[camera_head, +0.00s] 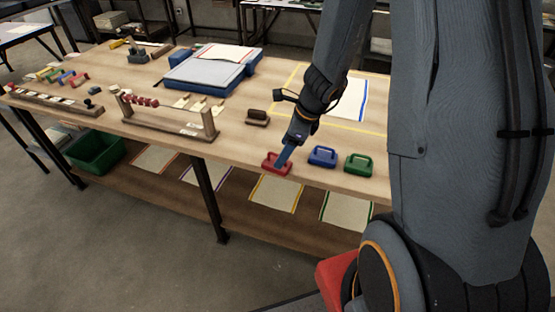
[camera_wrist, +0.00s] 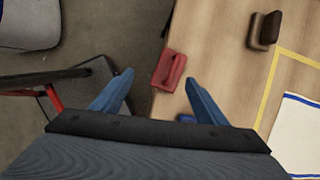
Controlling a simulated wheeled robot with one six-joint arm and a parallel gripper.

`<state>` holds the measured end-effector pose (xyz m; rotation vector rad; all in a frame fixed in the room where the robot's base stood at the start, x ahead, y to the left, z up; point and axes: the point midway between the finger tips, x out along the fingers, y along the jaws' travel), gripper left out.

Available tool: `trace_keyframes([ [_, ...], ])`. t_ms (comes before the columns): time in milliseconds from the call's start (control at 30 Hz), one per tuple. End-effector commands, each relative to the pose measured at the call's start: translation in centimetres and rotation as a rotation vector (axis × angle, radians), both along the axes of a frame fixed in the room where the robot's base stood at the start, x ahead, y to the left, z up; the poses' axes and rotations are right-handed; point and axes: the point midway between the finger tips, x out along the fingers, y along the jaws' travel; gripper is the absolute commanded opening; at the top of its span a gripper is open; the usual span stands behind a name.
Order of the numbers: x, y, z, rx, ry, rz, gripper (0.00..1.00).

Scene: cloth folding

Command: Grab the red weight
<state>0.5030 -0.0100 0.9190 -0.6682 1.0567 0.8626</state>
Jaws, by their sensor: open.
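The red weight (camera_head: 276,164) has a handle on top and sits at the table's front edge. It also shows in the wrist view (camera_wrist: 168,71), upper middle, between and beyond my fingertips. My gripper (camera_head: 284,156) is over the red weight in the head view, its blue fingers pointing down at it. In the wrist view my gripper (camera_wrist: 158,80) has its two blue fingers wide apart with nothing held. Whether a finger touches the weight I cannot tell.
A blue weight (camera_head: 322,157) and a green weight (camera_head: 358,164) stand to the right along the same edge. A brown wooden block (camera_head: 257,117) lies behind, to the left. A wooden rack (camera_head: 165,118) stands further left. A yellow-taped area with a white cloth (camera_head: 351,98) lies behind.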

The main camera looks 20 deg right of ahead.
Motion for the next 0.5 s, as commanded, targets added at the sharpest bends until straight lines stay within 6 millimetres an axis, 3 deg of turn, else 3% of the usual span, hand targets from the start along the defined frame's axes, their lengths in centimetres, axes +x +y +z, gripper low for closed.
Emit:
trace_keyframes([
  [100,1.0,-0.9,-0.5,0.044,0.028,-0.173,0.67],
  [200,1.6,-1.0,-1.5,0.06,0.037,-0.235,0.67],
  [500,2.2,-0.5,-3.9,0.062,0.038,-0.242,0.67],
])
